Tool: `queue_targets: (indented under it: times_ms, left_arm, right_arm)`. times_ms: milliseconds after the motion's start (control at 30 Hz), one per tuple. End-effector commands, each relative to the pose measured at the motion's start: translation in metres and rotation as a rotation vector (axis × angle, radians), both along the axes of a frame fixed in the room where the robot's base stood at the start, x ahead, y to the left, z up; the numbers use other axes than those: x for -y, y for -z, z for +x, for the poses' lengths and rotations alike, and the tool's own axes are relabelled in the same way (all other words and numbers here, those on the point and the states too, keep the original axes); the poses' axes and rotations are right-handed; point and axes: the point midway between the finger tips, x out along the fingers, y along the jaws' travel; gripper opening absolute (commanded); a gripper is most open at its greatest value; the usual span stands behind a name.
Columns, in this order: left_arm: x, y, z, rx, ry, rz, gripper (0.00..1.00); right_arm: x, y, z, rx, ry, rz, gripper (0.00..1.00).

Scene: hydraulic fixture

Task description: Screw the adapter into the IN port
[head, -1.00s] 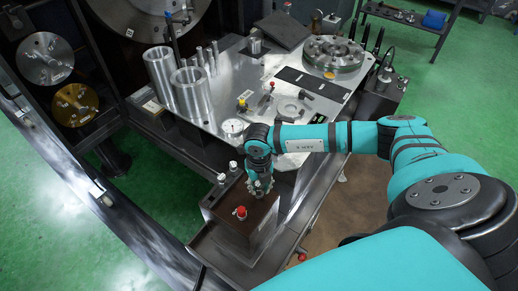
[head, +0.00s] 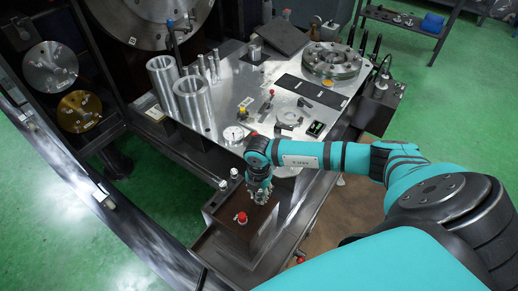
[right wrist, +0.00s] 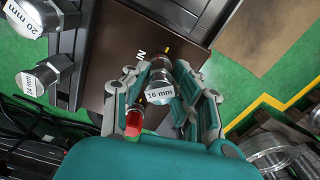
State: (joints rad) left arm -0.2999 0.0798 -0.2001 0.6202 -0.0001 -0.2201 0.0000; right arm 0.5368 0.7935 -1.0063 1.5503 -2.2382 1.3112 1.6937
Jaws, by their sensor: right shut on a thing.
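The adapter (right wrist: 160,84) is a silver cylinder with a white "16 mm" label on its end. My right gripper (right wrist: 163,86) is shut around it, with fingers on both sides. In the head view my right gripper (head: 259,193) points down at the top of the dark brown hydraulic block (head: 249,237). In the wrist view the adapter is over the block's face, beside a partly visible label ending in "N" (right wrist: 141,54). The adapter's lower end and the port are hidden, so I cannot tell whether they touch. My left gripper is not in view.
A red button (head: 241,217) stands on the block close to my gripper. Two silver fittings stand beside the block; one reads "20 mm" (right wrist: 38,18). A metal plate table (head: 222,123) behind carries cylinders, a dial gauge (head: 233,134) and several other parts.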

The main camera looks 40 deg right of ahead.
Motion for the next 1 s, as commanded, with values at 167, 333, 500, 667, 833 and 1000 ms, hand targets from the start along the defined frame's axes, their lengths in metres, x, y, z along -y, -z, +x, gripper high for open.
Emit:
queue_targets:
  times_ms: [167, 333, 500, 667, 833, 1000]
  left_arm:
    - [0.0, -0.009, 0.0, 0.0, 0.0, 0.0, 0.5]
    - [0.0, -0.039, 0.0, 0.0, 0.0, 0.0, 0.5]
    - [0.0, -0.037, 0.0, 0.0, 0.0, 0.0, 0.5]
    - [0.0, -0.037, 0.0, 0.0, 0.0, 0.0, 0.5]
    - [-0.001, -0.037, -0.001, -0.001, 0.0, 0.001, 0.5]
    - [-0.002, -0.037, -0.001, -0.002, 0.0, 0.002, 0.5]
  right_arm:
    - [-0.001, -0.001, -0.003, -0.006, 0.084, 0.001, 0.0]
    - [-0.002, -0.004, -0.004, -0.009, 0.443, 0.001, 0.0]
    - [0.0, 0.003, -0.002, -0.004, 0.546, 0.0, 0.37]
    - [0.0, 0.002, -0.001, -0.001, 0.544, 0.0, 0.51]
    - [0.0, 0.002, -0.001, -0.001, 0.543, 0.0, 0.51]
    - [0.0, -0.008, 0.0, 0.001, 0.542, 0.001, 0.51]
